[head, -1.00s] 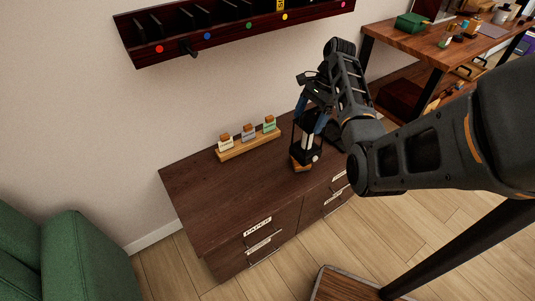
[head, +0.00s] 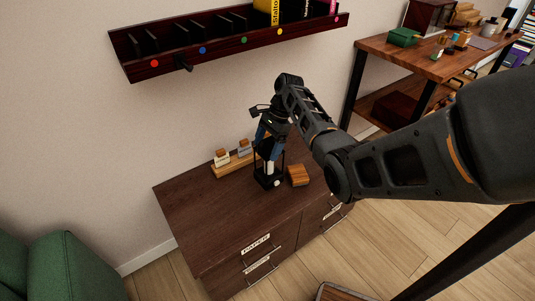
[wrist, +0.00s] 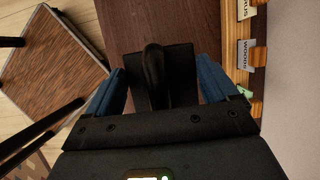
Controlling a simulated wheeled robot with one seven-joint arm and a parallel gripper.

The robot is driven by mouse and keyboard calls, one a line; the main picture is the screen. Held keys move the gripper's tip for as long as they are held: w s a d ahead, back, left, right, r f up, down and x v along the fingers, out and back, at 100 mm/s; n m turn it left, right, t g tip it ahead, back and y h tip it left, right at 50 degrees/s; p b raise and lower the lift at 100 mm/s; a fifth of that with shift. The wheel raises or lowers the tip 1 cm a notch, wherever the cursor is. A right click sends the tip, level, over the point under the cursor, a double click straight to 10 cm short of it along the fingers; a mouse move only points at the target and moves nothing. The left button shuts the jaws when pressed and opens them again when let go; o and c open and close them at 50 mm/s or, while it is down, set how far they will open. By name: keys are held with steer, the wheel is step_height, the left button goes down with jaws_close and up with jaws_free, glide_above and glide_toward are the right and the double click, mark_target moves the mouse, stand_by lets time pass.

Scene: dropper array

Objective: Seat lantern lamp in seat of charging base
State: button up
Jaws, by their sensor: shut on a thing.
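The lantern lamp (head: 268,174) is a black open frame with a pale core and a small white knob low on its side. My gripper (head: 269,143) is shut on its top and holds it about upright over the dark cabinet top. I cannot tell whether its bottom touches the cabinet. In the wrist view, the blue fingers of my gripper (wrist: 160,85) flank the black lantern (wrist: 154,65). A brown wooden block (head: 298,175), perhaps the charging base, sits just right of the lantern, apart from it in the picture. Its seat cannot be made out.
A wooden strip with labelled holders (head: 222,158) stands behind the lantern, partly hidden by my arm. A dark wall rack (head: 165,68) hangs above. The cabinet top (head: 205,205) is clear at the front left. A wooden desk (head: 430,62) stands at the right.

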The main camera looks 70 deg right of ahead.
mark_target(269, 149)
steer(key=shift+f, duration=1.8)
steer(key=o, duration=1.8)
steer(key=shift+f+b, duration=0.2)
steer(key=shift+b, duration=0.1)
steer(key=shift+o, duration=0.2)
